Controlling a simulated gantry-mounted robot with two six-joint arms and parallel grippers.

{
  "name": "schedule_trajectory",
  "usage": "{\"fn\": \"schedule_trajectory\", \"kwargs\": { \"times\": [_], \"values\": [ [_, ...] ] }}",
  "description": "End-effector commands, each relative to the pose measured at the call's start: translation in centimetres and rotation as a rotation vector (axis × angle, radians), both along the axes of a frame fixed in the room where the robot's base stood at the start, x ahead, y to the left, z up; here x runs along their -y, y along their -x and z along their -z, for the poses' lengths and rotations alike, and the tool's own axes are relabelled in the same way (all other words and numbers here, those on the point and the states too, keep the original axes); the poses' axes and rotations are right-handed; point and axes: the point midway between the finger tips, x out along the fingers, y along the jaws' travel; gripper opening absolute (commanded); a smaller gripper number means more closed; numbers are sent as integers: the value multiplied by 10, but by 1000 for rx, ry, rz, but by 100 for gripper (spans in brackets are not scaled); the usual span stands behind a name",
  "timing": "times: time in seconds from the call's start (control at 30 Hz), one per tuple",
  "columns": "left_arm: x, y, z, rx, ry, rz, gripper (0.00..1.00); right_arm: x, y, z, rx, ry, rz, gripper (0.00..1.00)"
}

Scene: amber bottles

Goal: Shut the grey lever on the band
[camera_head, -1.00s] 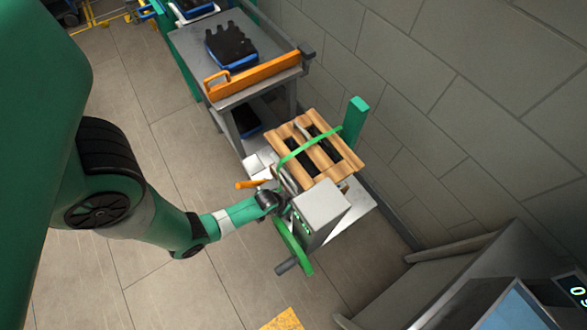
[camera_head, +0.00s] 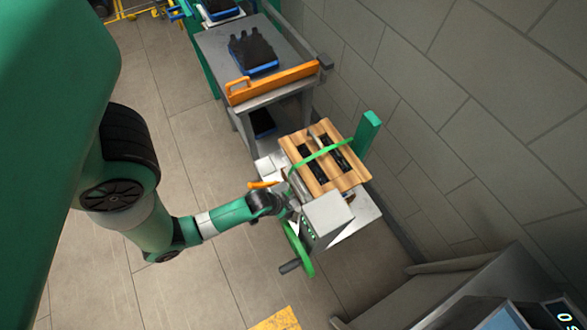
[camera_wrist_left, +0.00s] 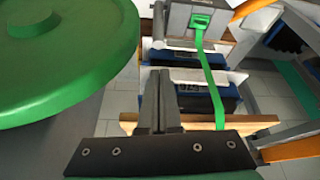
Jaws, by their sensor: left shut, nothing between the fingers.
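A green band (camera_head: 320,154) runs across the wooden crate (camera_head: 345,178). In the left wrist view the band (camera_wrist_left: 210,80) runs up to a green buckle (camera_wrist_left: 201,21) on a grey block (camera_wrist_left: 178,22). I cannot surely pick out the grey lever there. My left gripper (camera_head: 285,198) is at the crate's near left side, beside the grey box. In the left wrist view its dark fingers (camera_wrist_left: 161,82) are together and empty, left of the band and below the buckle. My right gripper is not in view.
A green wheel (camera_wrist_left: 62,45) fills the upper left of the left wrist view. A grey box (camera_head: 326,213) stands by the crate. An orange handle (camera_head: 262,184) is close to my left wrist. A grey table (camera_head: 222,48) stands behind; a stone wall is at the right.

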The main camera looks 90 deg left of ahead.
Motion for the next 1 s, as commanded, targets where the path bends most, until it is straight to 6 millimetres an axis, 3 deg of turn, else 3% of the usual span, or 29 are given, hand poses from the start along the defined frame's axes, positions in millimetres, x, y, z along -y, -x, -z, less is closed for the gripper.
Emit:
{"fn": "schedule_trajectory", "kwargs": {
  "times": [0.3, 0.67, 1.0],
  "values": [
    [-12, -25, 19, -1, 1, 0, 0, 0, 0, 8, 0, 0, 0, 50],
    [-14, -27, 25, 0, 0, -1, 0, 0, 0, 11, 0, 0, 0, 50],
    [-27, -46, 82, -1, 1, -1, 0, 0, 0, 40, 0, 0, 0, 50]
  ]
}}
